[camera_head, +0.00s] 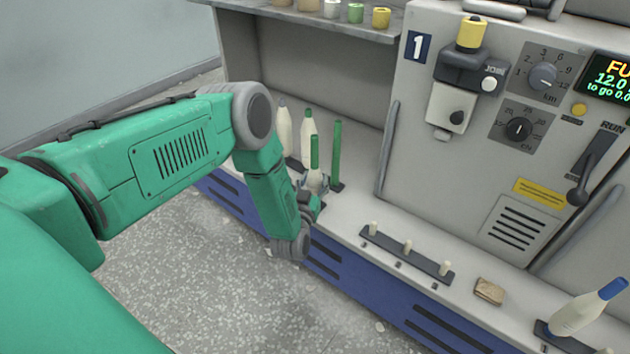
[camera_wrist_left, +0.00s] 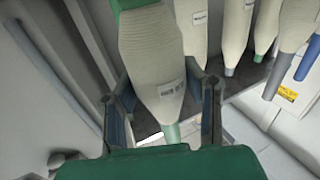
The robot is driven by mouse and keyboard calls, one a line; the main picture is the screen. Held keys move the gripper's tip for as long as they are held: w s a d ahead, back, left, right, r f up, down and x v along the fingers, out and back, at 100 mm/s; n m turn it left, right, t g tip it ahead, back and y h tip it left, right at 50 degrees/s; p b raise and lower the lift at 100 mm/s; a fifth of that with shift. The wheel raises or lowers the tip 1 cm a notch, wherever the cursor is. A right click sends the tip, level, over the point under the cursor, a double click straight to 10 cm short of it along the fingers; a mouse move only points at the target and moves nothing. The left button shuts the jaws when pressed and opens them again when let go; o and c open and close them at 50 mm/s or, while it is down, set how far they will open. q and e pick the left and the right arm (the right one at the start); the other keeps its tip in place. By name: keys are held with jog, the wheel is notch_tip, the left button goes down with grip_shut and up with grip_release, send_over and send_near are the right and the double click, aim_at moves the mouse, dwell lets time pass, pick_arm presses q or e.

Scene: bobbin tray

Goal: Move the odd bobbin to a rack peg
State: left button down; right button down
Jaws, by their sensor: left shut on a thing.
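My left gripper (camera_head: 314,186) is shut on a cream bobbin with a green tip (camera_head: 315,153), at the left end of the machine's ledge. In the left wrist view the bobbin (camera_wrist_left: 150,60) sits between the two fingers (camera_wrist_left: 165,108), with a small printed label on its side. In the head view it looks roughly upright; I cannot tell whether its base touches anything. Behind it stand a grey-tipped bobbin (camera_head: 284,127) and another green-tipped bobbin (camera_head: 308,135). A bare green tube (camera_head: 337,150) stands just right of it. A dark rack with three empty pale pegs (camera_head: 422,262) lies on the ledge. My right gripper is not in view.
The machine panel (camera_head: 455,150) rises behind the pegs. A brown block (camera_head: 489,291) lies right of the rack, and a blue-tipped bobbin (camera_head: 588,309) leans farther right. A shelf (camera_head: 330,25) with several small bobbins overhangs the left. The ledge between tube and rack is clear.

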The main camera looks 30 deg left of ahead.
aim_at(313, 189)
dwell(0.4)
pick_arm(q)
jog(key=shift+f+b, duration=0.5)
jog(key=shift+f, duration=0.15)
jog(key=c, duration=1.3)
grip_release()
jog(key=shift+o, duration=0.2)
jog(key=shift+s, duration=0.1)
jog(key=shift+p+v, duration=0.9)
jog(key=shift+v, duration=0.6)
jog(key=p+v, duration=0.3)
jog(key=v, duration=0.5)
